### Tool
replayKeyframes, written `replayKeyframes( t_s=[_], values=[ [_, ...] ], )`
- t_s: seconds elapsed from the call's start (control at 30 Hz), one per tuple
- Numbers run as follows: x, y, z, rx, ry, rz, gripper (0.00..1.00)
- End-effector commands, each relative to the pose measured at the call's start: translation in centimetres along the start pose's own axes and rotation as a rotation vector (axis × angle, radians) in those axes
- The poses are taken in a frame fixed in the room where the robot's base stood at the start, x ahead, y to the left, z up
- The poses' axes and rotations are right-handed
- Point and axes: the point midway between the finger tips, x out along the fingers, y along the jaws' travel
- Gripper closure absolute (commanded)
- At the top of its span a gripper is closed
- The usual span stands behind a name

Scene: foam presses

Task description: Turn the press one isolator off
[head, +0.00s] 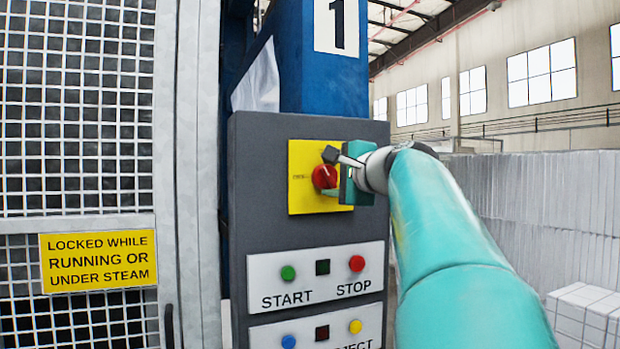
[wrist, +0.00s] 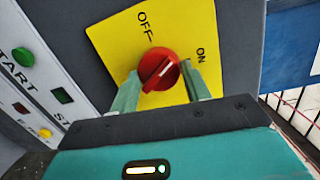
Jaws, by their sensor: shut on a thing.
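The press one isolator is a red rotary knob (head: 325,177) on a yellow plate (head: 305,198), below the number 1 sign (head: 338,25). In the wrist view the knob (wrist: 159,69) sits between my two green fingers, on a yellow plate (wrist: 115,45) marked OFF and ON. Its white line slants up and right, and seems to point between the two words. My gripper (wrist: 160,70) is shut on the knob; in the head view my gripper (head: 335,180) reaches it from the right and hides part of the plate.
Below the isolator, a white panel (head: 316,276) has a green START button (head: 288,273) and a red STOP button (head: 357,263). A lower panel (head: 315,330) has blue and yellow buttons. A mesh guard (head: 75,110) with a yellow warning sign (head: 98,260) stands left. White blocks (head: 550,210) are stacked right.

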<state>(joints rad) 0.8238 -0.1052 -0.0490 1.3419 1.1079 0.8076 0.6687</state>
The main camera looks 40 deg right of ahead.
Motion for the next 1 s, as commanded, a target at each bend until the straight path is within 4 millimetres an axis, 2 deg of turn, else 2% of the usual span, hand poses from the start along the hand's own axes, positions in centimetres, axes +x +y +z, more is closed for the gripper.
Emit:
replayKeyframes(
  t_s=[0.7, 1.0],
  values=[
    [0.00, -0.09, 0.38, -0.670, 0.055, 0.078, 0.76],
    [0.03, -0.08, 0.45, -0.886, 0.074, 0.103, 0.76]
  ],
)
